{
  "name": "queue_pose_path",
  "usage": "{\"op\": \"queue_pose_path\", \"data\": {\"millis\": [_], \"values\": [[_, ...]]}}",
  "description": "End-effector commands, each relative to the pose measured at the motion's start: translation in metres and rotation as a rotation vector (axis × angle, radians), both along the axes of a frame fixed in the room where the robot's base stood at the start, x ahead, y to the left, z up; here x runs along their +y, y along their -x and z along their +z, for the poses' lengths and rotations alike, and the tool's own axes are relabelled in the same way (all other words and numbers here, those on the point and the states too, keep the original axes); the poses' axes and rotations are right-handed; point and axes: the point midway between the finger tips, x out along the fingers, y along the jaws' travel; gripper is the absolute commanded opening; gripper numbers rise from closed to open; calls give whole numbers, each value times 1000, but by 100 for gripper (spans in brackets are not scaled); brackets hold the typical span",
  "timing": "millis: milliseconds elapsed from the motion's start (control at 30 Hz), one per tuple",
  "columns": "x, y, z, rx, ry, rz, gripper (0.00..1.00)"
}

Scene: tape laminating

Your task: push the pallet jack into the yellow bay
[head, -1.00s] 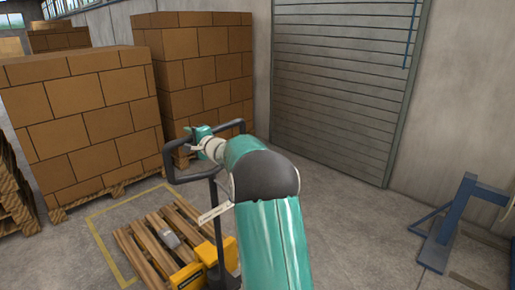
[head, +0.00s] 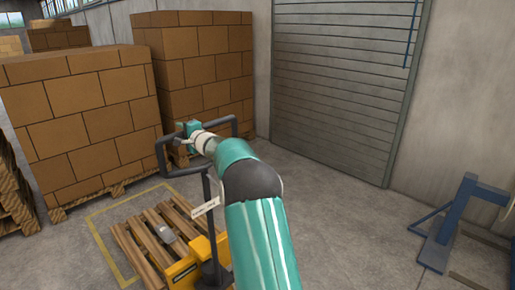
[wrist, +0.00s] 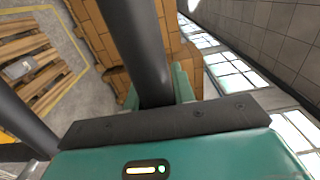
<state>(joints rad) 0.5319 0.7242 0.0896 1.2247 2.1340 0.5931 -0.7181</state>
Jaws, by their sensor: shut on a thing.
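The pallet jack (head: 182,274) is yellow, with a dark upright post and a dark loop handle (head: 161,157). A wooden pallet (head: 152,240) lies over its forks, with a small grey object (head: 165,234) on top. The yellow bay outline (head: 97,225) is painted on the floor around the pallet's far and left sides; my arm and the jack hide its near part. My gripper (head: 187,136) is shut on the handle's bar at the left part of the loop. In the wrist view the dark bar (wrist: 140,45) runs into the jaws (wrist: 165,95).
Tall stacks of brown boxes (head: 85,115) on pallets stand behind and left of the bay. A closed shutter (head: 340,85) is in the back wall. A blue metal frame (head: 440,230) stands at right. The floor (head: 340,235) between is clear.

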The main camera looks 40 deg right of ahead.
Motion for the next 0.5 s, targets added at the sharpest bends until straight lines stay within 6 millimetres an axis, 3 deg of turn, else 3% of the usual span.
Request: {"op": "queue_pose_path", "data": {"millis": [500], "values": [[5,-46,-1,-1,-1,5,5]]}}
